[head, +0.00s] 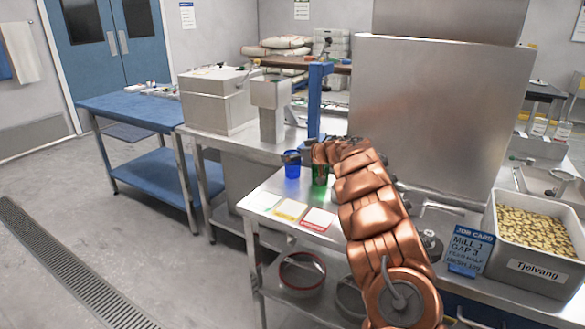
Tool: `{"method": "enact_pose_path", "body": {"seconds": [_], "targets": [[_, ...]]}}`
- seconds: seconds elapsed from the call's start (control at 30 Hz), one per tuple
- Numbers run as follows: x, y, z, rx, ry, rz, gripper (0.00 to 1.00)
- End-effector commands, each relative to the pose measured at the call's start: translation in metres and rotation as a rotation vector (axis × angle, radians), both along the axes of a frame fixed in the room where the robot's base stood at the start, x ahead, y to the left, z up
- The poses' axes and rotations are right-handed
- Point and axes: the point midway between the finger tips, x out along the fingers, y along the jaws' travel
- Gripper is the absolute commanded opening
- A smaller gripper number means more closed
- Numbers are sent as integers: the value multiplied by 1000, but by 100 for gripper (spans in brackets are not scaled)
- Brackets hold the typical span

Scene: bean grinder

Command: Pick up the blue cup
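The blue cup (292,170) stands upright near the far left corner of the steel table. A green cup (320,178) stands just to its right, partly covered by my copper arm. My gripper (296,156) is at the far end of the arm, small and dark, by the rim of the blue cup. Its fingers are too small to make out, so I cannot tell whether it is open or touching the cup.
Coloured cards, including a red-edged one (318,220), lie on the table in front of the cups. A blue post (315,100) and grey machine (270,105) stand behind. A bin of beans (497,225) and a job card (470,250) are at right.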

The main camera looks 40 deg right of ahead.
Motion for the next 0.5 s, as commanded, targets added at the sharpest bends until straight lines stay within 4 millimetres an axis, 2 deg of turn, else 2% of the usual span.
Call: {"method": "enact_pose_path", "body": {"seconds": [0.23,0.5], "targets": [[15,-1,-6,1,1,3,100],[19,-2,-8,-1,1,0,100]]}}
